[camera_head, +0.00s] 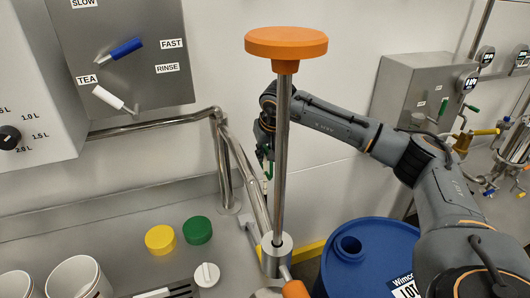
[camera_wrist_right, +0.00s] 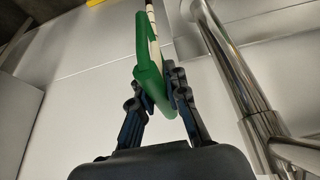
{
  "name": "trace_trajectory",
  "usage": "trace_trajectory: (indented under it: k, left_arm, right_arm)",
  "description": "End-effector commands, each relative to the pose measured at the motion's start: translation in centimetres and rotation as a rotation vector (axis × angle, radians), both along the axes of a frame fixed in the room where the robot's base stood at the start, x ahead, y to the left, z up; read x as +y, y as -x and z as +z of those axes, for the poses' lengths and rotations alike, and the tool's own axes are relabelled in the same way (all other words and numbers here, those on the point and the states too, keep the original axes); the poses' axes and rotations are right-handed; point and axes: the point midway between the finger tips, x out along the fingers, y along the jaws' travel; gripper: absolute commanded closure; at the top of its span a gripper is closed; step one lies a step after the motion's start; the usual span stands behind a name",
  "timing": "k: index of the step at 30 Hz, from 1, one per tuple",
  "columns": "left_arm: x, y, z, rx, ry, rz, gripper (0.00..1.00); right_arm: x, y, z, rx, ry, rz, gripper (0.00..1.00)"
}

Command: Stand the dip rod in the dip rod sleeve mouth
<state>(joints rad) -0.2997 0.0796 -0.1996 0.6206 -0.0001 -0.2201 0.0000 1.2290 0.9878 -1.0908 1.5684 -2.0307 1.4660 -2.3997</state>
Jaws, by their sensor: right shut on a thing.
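The dip rod shows in the right wrist view as a green handle (camera_wrist_right: 150,72) with a thin, pale, dark-banded rod (camera_wrist_right: 152,25) running away from it. My right gripper (camera_wrist_right: 157,88) is shut on the green handle. In the head view, the right gripper (camera_head: 265,147) is beside and behind the upright steel post, which partly hides it. The dip rod (camera_head: 267,172) hangs below it with its lower part hard to see. A round opening (camera_head: 348,247) shows in the top of the blue drum; I cannot tell whether it is the sleeve mouth. My left gripper is out of view.
A steel post (camera_head: 281,165) with an orange knob (camera_head: 286,43) stands in a steel collar (camera_head: 277,255). Bent steel pipes (camera_head: 222,150) run along the wall. Yellow (camera_head: 160,239) and green (camera_head: 198,230) caps and white mugs (camera_head: 75,277) sit on the counter. The blue drum (camera_head: 375,275) stands at right.

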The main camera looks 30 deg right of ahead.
Motion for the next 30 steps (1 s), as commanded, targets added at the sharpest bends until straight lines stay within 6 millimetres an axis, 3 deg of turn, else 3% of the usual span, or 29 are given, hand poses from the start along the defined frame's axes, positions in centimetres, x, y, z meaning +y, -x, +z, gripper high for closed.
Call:
trace_trajectory:
  k: [8,30]
  left_arm:
    - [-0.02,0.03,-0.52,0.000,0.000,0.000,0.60]
    - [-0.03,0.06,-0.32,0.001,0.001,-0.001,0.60]
  right_arm:
    - [-0.03,0.02,-0.83,0.000,0.001,0.000,1.00]
    - [0.01,-0.04,-0.80,0.000,0.000,0.000,1.00]
